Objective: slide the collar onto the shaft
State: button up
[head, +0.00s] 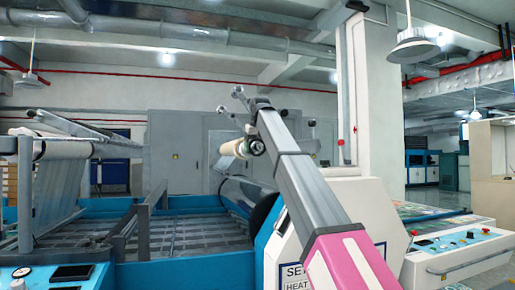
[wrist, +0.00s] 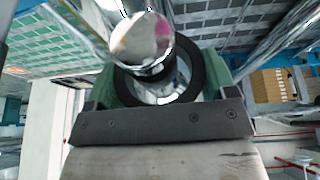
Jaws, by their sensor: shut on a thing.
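In the wrist view my gripper (wrist: 160,84) has green fingers on both sides of a black ring-shaped collar (wrist: 191,82) and is shut on it. A bright, mirror-like round end of the shaft (wrist: 143,38) overlaps the upper left of the collar. Shiny metal also shows inside the collar's lower opening. I cannot tell whether the shaft passes through the collar or only lines up in front of it. In the head view my gripper (head: 242,148) is small, beyond my grey and pink arm, and the collar is not clear there.
In the head view a large chrome roll (head: 240,192) with a dark end lies below my gripper, beside a white machine housing (head: 287,245). A blue-framed bed (head: 185,254) is at left. A white control console (head: 465,250) stands at right. Stacked brown boxes (wrist: 270,86) show in the wrist view.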

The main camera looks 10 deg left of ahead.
jog(key=shift+w+a, duration=0.5)
jog(key=shift+w, duration=0.55)
jog(key=shift+w+a, duration=0.55)
jog(key=shift+w, duration=0.5)
jog(key=shift+w+a, duration=0.5)
jog(key=shift+w, duration=0.55)
jog(key=o, duration=1)
jog(key=shift+c, duration=0.2)
jog(key=shift+r, duration=0.1)
jog(key=v, duration=1)
jog(key=shift+s+r, duration=0.15)
jog(key=shift+r, duration=0.15)
